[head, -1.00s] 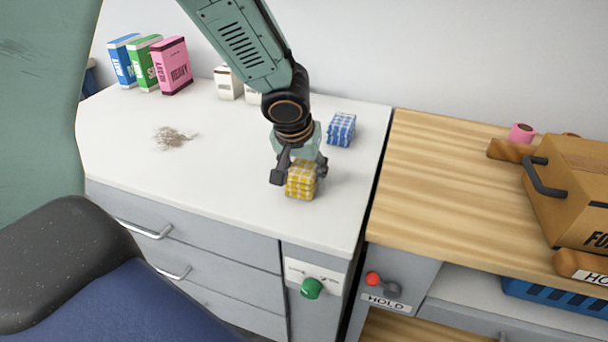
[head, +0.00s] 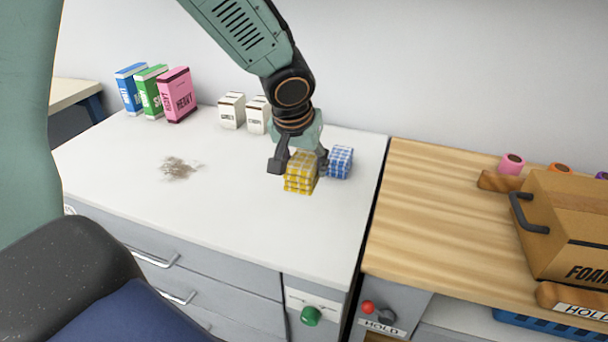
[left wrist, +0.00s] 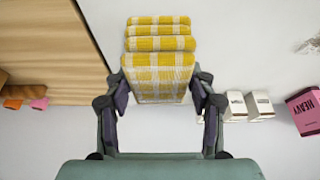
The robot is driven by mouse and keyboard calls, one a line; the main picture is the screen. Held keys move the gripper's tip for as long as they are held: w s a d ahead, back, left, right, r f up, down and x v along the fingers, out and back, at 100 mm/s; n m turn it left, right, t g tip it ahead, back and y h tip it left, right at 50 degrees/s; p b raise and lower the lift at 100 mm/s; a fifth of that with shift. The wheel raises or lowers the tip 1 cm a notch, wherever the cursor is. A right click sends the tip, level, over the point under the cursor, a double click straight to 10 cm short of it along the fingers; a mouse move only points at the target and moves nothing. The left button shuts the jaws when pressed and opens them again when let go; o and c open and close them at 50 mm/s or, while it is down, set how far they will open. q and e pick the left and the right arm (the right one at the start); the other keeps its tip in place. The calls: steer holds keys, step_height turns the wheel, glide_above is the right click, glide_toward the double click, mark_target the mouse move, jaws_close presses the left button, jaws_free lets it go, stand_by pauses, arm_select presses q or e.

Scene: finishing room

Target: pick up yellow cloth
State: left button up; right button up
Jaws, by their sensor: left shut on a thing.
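The yellow cloth (head: 300,174) is a folded, yellow and white checked stack. My left gripper (head: 298,166) is shut on it, with one finger on each side. In the head view the cloth appears held above the white counter, in front of the blue cloth. In the left wrist view the yellow cloth (left wrist: 158,72) sits between the two fingers of my left gripper (left wrist: 159,95). My right gripper is not in view.
A blue checked cloth (head: 340,162) lies just right of the held cloth. Two small white boxes (head: 231,110) and pink, green and blue boxes stand at the back. A dust pile (head: 178,168) lies left on the white counter (head: 230,215). A cardboard box (head: 572,225) stands on the wooden bench.

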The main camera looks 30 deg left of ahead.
mark_target(304, 159)
arm_select(q)
step_height(304, 159, up, 17)
steer(key=p, duration=0.4)
steer(key=shift+r+p, duration=0.2)
steer(key=shift+p, duration=0.2)
